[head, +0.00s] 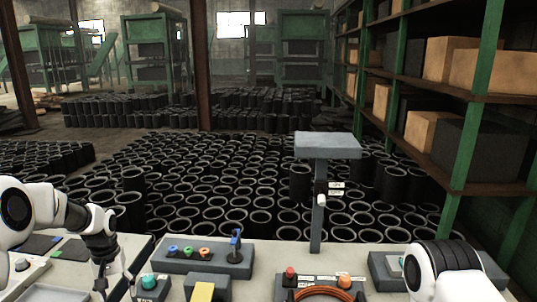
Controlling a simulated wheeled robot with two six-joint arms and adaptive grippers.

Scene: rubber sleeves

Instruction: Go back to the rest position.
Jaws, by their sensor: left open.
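My left arm comes in from the left, and its dark gripper (101,286) points down over the left part of the workbench (262,257). The gripper is small and dark here; it looks open, with nothing visible in it. My right arm shows only as a white rounded link at the lower right, and its gripper is out of view.
A grey panel (180,257) with coloured rings and a blue lever stands on the bench. Further right are a grey T-shaped post (319,205), a red-button box (290,280) and a coiled orange cable (322,292). Black sleeves (215,185) fill the floor behind; green shelves (470,120) stand right.

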